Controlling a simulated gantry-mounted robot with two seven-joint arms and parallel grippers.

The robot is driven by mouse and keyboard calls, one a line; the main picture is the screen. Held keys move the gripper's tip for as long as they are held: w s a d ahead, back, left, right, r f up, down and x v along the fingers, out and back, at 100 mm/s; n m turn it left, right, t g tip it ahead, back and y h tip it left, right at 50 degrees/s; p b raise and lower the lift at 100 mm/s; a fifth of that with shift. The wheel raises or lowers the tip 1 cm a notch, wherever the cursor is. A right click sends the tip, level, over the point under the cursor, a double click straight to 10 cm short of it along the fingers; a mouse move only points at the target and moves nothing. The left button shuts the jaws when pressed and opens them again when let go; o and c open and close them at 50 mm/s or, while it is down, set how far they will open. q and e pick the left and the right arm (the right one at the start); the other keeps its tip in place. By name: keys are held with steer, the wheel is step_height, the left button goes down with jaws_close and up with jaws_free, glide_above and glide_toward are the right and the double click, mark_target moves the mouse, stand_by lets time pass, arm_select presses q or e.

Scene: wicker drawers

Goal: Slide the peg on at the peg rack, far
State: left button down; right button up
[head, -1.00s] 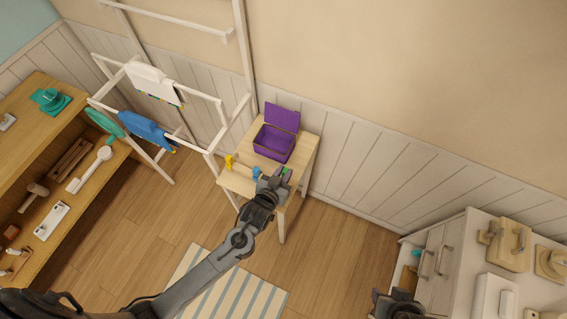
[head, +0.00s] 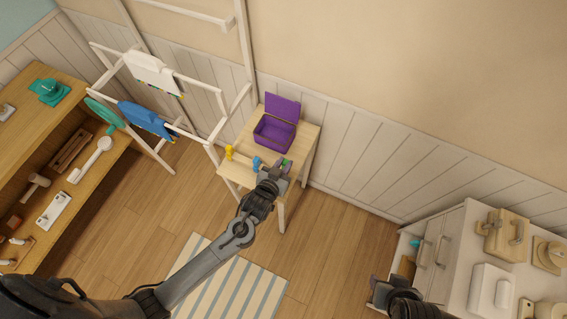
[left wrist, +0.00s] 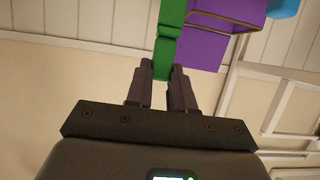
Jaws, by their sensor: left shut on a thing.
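A green peg (left wrist: 167,50) stands between my left gripper's fingers in the left wrist view, and the fingers are shut on it. In the head view a bit of the green peg (head: 287,163) shows beside my left gripper (head: 276,170), over the small wooden table's front right part. A blue peg (head: 257,163) is just left of the gripper, and a yellow peg (head: 229,152) is farther left near the table edge. The rack under the pegs is hardly visible.
An open purple box (head: 274,133) stands on the small table (head: 242,141), close behind the pegs. A white drying rack (head: 215,150) with cloths adjoins its left side. A white cabinet (head: 452,232) is at right, wooden shelves (head: 75,172) at left.

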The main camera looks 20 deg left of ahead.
arm_select(q)
steer(key=shift+f+b, duration=1.25)
steer(key=shift+f, duration=0.95)
steer(key=shift+p, duration=0.3)
steer(key=shift+p, duration=0.45)
stand_by(0.6)
steer(key=shift+f+b, duration=0.65)
steer(key=shift+f, duration=0.3)
steer(key=shift+f+b, duration=0.95)
steer(key=shift+f, duration=0.45)
steer(key=c, duration=0.9)
jaws_free()
